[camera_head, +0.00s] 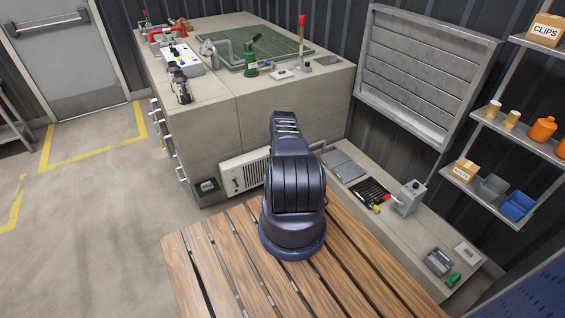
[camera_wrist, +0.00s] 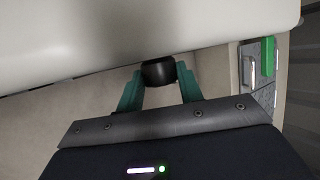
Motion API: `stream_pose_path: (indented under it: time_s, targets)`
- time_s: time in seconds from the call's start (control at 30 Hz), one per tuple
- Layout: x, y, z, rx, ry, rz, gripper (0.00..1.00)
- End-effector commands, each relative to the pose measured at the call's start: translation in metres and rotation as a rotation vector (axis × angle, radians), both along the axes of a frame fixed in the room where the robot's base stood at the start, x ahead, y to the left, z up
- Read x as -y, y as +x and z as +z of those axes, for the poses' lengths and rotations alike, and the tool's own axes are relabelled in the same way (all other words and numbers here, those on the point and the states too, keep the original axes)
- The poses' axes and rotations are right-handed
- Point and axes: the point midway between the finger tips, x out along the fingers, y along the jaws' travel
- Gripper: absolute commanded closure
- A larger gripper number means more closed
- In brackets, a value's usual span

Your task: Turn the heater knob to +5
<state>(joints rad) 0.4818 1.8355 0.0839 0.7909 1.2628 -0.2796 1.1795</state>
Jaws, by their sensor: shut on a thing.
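The heater (camera_head: 236,176) is a white panel box with a grille, standing low against the grey cabinet in the head view. Its pale casing (camera_wrist: 90,32) fills the top of the wrist view. The black heater knob (camera_wrist: 158,73) sits at the casing's lower edge in the wrist view. My gripper (camera_wrist: 159,82) has its teal fingers shut on the knob, one on each side. The knob's marking and any scale cannot be read. In the head view my arm hides the gripper and the knob.
A slatted wooden surface (camera_head: 230,262) lies around my arm's base. A low grey bench (camera_head: 408,247) with a switch box (camera_head: 409,197) and tools runs along the right. The tall cabinet (camera_head: 290,112) stands behind the heater. Open floor (camera_head: 90,215) lies to the left.

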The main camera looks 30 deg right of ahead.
Motion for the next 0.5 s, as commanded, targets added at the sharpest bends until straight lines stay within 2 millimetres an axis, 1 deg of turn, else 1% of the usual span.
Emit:
stream_pose_path:
  time_s: [0.4, 0.5]
  targets:
    - [-0.0044, -0.0011, -0.0046, -0.002, -0.231, 0.002, 0.86]
    - [-0.0044, -0.0012, -0.0044, -0.002, -0.26, 0.001, 0.86]
